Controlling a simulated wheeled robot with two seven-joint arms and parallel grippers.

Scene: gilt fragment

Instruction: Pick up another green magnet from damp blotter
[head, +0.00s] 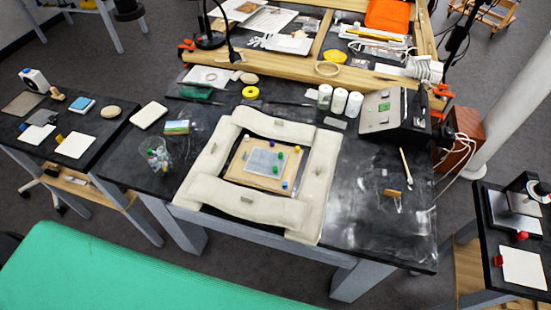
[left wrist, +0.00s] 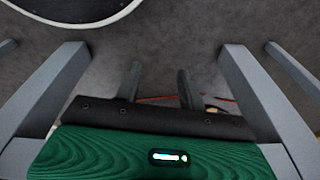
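Inside the cream padded frame lies a tan square sheet, which looks like the blotter (head: 235,172), with a pale blue-grey piece (head: 262,160) on it. One green magnet (head: 280,155) sits at the right of this piece and another green magnet (head: 273,178) near its lower edge. Blue and purple magnets stand around them. Neither gripper shows in the head view. In the left wrist view my left gripper (left wrist: 158,78) has two dark fingers apart, with bare floor between them and nothing held. My right gripper is not seen.
The cream padded frame (head: 213,148) surrounds the sheet as a raised border. A clear cup (head: 157,153) with small pieces stands to its left. White jars (head: 339,101) and a grey box (head: 385,112) stand behind right. The dark tabletop front right is mostly clear.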

